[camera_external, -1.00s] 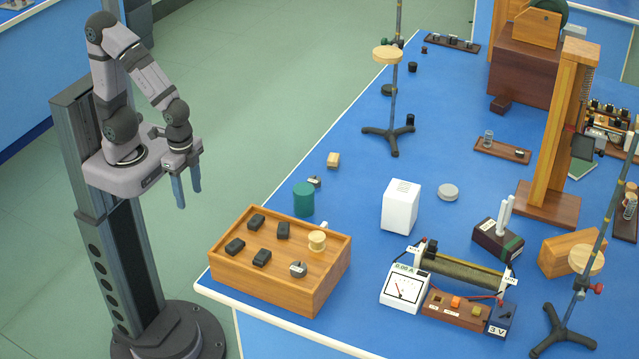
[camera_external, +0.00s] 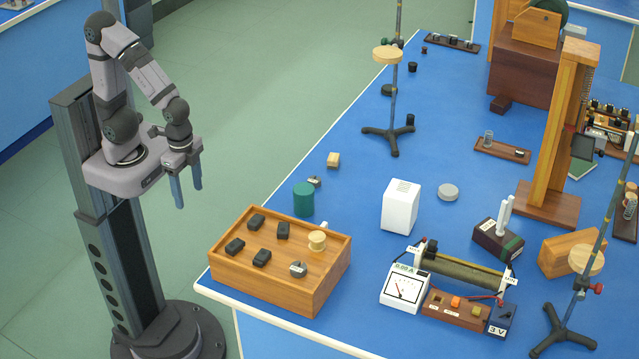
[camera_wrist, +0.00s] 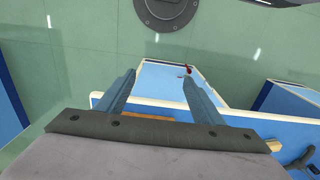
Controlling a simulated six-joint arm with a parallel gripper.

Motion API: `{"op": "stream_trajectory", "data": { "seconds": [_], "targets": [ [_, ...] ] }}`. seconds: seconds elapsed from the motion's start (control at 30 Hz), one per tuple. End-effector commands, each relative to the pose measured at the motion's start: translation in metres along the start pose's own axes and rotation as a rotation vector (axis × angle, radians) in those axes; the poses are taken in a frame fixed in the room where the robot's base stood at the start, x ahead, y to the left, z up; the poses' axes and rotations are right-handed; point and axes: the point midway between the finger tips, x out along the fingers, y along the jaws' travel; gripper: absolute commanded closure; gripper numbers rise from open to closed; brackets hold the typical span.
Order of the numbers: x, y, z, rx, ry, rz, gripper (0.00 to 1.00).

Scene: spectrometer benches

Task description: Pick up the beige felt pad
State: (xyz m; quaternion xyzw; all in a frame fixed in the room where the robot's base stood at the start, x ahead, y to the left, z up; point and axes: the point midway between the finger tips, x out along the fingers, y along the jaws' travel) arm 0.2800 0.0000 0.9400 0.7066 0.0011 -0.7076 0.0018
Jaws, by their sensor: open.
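My gripper (camera_external: 187,194) hangs fingers down left of the bench, over the floor, well apart from both. In the wrist view my gripper (camera_wrist: 158,83) is open, with nothing between its two blue-grey fingers.
The wooden box (camera_external: 262,290) holds several black blocks and stands at the near bench corner. A green cylinder (camera_external: 303,198), a white box (camera_external: 401,206), a meter (camera_external: 404,289) and a rod stand (camera_external: 393,139) are around.

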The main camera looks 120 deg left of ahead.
Motion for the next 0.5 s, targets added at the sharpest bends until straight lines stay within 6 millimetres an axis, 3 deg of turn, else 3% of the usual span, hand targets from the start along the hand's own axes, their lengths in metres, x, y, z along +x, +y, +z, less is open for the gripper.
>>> {"op": "stream_trajectory", "data": {
  "seconds": [0.33,0.5],
  "targets": [
    [-0.049,0.0,-0.001,0.0,0.008,0.0,0.39],
    [-0.032,-0.03,-0.036,-0.072,0.11,-0.046,0.39]
  ]
}}
